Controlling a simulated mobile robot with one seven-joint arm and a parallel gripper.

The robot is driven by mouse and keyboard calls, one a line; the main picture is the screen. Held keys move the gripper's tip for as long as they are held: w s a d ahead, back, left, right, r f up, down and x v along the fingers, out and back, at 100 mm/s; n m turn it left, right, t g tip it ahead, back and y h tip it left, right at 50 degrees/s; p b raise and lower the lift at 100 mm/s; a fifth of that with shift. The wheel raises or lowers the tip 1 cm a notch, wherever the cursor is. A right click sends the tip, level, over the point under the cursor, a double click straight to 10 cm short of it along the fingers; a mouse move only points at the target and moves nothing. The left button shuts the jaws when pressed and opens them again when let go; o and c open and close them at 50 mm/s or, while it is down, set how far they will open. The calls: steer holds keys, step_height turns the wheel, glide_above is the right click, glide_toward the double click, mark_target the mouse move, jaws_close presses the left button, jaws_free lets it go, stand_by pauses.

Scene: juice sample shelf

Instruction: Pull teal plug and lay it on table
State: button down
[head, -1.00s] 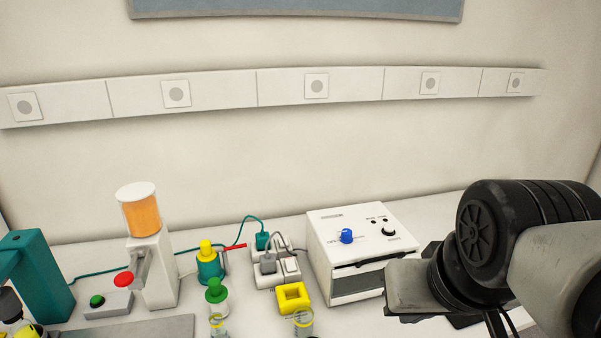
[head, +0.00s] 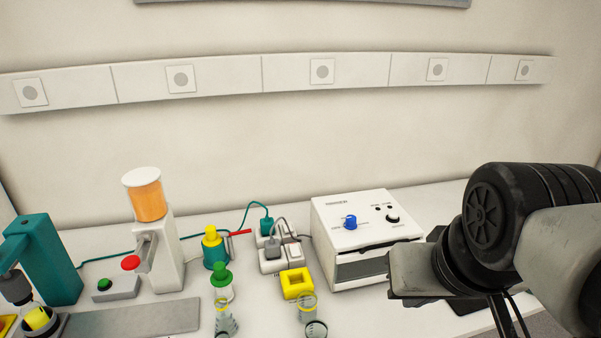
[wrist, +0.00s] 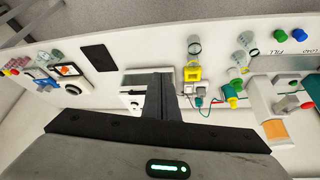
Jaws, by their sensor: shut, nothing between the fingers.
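The teal plug (head: 267,225) sits upright in the far end of a white power strip (head: 270,266) in the head view, with a teal cable rising from it. A grey plug (head: 273,248) with a grey cable sits in the same strip, just in front. In the wrist view the teal plug (wrist: 199,101) is small, to the right of my fingers and apart from them. My gripper (wrist: 162,74) is shut and empty in the wrist view, pointing at the bench. In the head view my arm is at the right and the fingertips do not show.
A white box with a blue knob (head: 350,222) stands right of the strip. A yellow square holder (head: 297,283), a green-capped bottle (head: 221,281) and a teal bottle with yellow cap (head: 213,250) stand close by. A juice dispenser (head: 155,250) is further left. Bare bench (head: 255,314) shows in front.

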mark_target(267, 223)
stand_by(0.3)
